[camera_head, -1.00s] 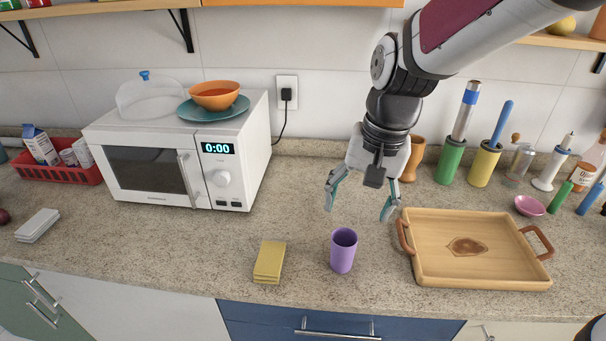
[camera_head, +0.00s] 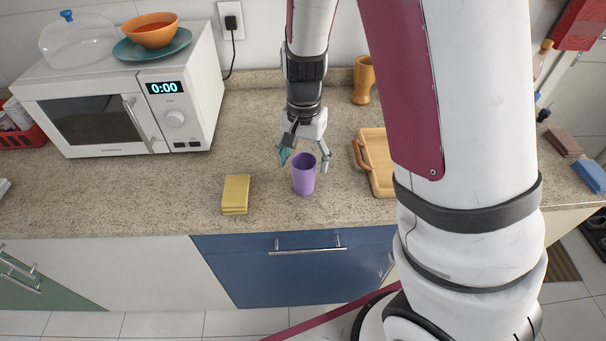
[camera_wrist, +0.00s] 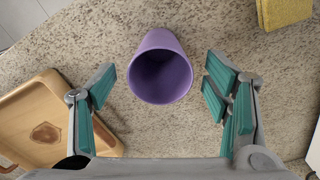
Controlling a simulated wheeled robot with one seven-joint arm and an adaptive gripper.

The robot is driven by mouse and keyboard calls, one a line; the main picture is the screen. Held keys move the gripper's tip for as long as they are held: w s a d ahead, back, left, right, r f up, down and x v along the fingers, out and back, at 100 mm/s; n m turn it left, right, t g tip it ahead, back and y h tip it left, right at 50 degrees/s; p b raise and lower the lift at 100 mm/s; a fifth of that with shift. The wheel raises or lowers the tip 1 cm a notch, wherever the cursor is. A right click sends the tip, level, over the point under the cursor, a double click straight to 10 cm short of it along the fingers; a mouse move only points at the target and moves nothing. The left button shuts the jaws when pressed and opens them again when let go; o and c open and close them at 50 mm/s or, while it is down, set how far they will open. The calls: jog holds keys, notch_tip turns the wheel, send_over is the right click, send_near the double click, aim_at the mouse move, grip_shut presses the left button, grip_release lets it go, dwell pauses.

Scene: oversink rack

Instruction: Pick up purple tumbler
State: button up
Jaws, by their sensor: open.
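The purple tumbler (camera_head: 304,176) stands upright on the speckled counter near its front edge. In the wrist view the tumbler (camera_wrist: 160,72) shows its open mouth and lies ahead of and between my spread fingers. My gripper (camera_head: 305,160) is open and empty, just behind the tumbler in the head view, with one finger to each side. In the wrist view the green-padded fingers of my gripper (camera_wrist: 163,100) show clear gaps on both sides of the tumbler. I cannot tell exactly how low the fingertips reach beside it.
A yellow sponge stack (camera_head: 236,194) lies left of the tumbler. A wooden tray (camera_head: 376,160) is close on the right, partly hidden by my arm. A wooden vase (camera_head: 363,80) stands at the back. A white microwave (camera_head: 120,112) is at the left. Counter around the tumbler is bare.

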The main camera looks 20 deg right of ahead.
jog(key=shift+f, duration=2.9)
jog(key=c, duration=1.2)
